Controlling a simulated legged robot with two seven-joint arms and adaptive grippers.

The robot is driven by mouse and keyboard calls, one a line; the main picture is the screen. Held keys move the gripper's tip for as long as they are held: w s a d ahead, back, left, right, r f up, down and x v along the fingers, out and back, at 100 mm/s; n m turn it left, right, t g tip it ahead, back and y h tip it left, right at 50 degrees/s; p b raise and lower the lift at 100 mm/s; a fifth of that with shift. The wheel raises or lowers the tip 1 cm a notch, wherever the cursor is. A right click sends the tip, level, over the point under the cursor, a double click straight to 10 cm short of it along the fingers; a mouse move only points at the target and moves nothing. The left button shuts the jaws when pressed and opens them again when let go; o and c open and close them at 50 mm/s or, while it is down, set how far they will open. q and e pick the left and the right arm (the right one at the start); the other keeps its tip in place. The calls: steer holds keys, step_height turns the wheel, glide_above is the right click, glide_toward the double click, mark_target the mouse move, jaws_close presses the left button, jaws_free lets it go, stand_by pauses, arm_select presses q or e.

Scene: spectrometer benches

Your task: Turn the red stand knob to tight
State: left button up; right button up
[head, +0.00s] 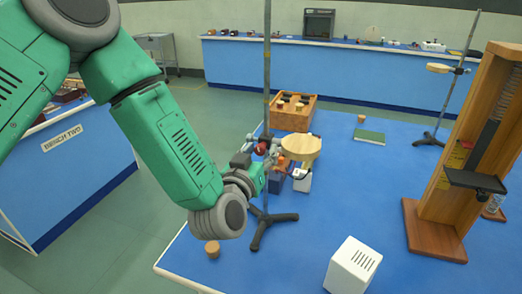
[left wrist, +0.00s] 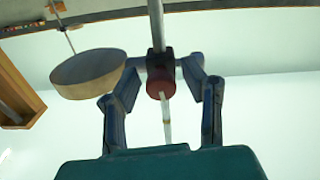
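The red stand knob (head: 261,148) sits on a dark clamp on the upright metal rod (head: 267,75) of a lab stand with a dark tripod base (head: 268,222). In the left wrist view the knob (left wrist: 160,89) faces me, with a pale bar below it. My left gripper (left wrist: 162,75) is open, one finger on each side of the knob, with visible gaps between. In the head view the left gripper (head: 262,160) is at clamp height and partly hides it. A round wooden disc (head: 301,146) is held out right of the rod. My right gripper is in no view.
A wooden box (head: 291,113) stands behind the stand. A white slotted box (head: 352,265) is in front. A tall wooden apparatus (head: 465,160) and a second stand (head: 440,120) are at right.

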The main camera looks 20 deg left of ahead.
arm_select(q)
steer(key=shift+a+r, duration=0.1)
steer(key=shift+a, duration=0.1)
steer(key=shift+d, duration=0.1)
steer(key=shift+s, duration=0.3)
steer(key=s, duration=1.1)
steer(key=shift+s+a, duration=0.2)
steer(key=shift+a, duration=0.1)
